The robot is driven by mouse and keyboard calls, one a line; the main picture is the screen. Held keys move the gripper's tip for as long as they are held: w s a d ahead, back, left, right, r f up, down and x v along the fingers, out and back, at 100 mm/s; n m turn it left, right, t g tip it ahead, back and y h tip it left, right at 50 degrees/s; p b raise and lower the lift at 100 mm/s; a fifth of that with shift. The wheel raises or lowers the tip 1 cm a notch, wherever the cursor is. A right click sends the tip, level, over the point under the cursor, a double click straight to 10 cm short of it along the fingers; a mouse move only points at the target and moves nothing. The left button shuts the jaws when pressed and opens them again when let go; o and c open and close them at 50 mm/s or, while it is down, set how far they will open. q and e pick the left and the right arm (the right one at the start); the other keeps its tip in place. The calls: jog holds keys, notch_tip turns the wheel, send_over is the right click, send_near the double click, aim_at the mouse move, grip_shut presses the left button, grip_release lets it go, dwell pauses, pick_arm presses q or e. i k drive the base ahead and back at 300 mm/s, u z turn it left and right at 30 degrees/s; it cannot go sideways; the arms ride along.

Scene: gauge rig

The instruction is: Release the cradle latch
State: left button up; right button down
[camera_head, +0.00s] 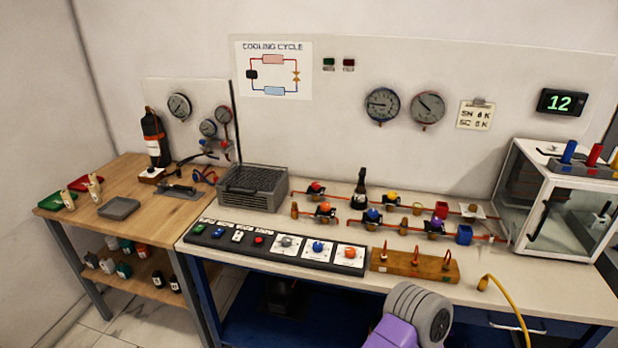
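I cannot make out a cradle latch for certain at this size. A black bottle (155,138) with an orange band stands upright at the back of the wooden bench on the left, beside the wall. A small white block (151,175) sits at its foot. Whether a cradle or latch holds the bottle is too small to tell. A purple and grey link of my own arm shows at the bottom, right of centre. Neither of my grippers is in view.
The wooden bench (137,212) also bears a grey tray (119,208) and red and green trays. The pale bench carries a grey ribbed box (252,187), a control panel (275,246), copper pipes with coloured valves, a wooden block (414,264) and a clear-walled case (553,205). A yellow hose (508,298) lies front right.

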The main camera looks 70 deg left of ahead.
aim_at(362, 173)
jog(key=u, duration=2.05)
